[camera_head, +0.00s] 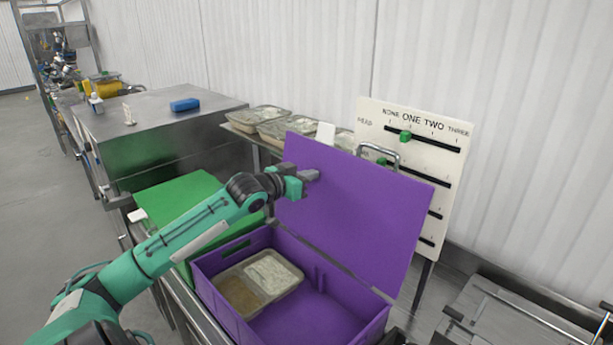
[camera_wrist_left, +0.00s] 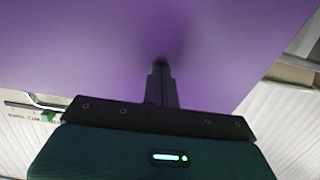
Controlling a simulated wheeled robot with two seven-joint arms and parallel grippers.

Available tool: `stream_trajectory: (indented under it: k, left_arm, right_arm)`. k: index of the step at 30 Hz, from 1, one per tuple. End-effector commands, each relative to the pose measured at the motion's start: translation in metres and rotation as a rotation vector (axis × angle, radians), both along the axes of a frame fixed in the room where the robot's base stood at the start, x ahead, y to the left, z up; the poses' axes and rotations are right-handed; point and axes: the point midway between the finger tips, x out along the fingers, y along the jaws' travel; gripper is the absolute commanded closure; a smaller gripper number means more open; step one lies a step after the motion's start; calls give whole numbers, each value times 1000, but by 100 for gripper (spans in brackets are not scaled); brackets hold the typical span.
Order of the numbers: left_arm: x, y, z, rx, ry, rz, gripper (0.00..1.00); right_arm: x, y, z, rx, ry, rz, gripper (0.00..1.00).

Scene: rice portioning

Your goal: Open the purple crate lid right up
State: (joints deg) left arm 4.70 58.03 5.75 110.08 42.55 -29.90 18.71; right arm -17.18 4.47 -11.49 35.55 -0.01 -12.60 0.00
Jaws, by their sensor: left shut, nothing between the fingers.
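The purple crate (camera_head: 224,301) stands open in front of me in the head view. Its purple lid (camera_head: 355,205) stands up steeply along the crate's far side, and a metal handle (camera_head: 393,154) shows at its top edge. My left gripper (camera_head: 314,175) is shut and empty, with its fingertips at the inner face of the lid near the upper left. In the left wrist view the shut fingers (camera_wrist_left: 162,72) point at the purple lid (camera_wrist_left: 90,50) and seem to touch it. My right gripper is not in view.
A tray of food (camera_head: 272,272) sits inside the crate at the left. A green lid-like panel (camera_head: 170,200) lies left of the crate. A white slider board (camera_head: 450,165) stands behind the lid. Several food trays (camera_head: 258,118) sit on a shelf behind. A steel counter (camera_head: 150,150) holds a blue block (camera_head: 185,105).

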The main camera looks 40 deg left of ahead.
Motion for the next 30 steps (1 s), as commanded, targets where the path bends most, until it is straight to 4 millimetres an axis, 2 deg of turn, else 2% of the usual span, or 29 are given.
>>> stream_trajectory:
  k: [5, 18, 30]
  left_arm:
    - [-3, 0, 0, 0, 0, 0, 100]
    - [-52, 4, -1, 0, 4, 0, 100]
    - [-95, 8, 1, -2, 4, 0, 100]
  right_arm:
    - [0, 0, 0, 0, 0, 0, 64]
    - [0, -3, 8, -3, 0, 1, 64]
    - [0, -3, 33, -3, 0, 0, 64]
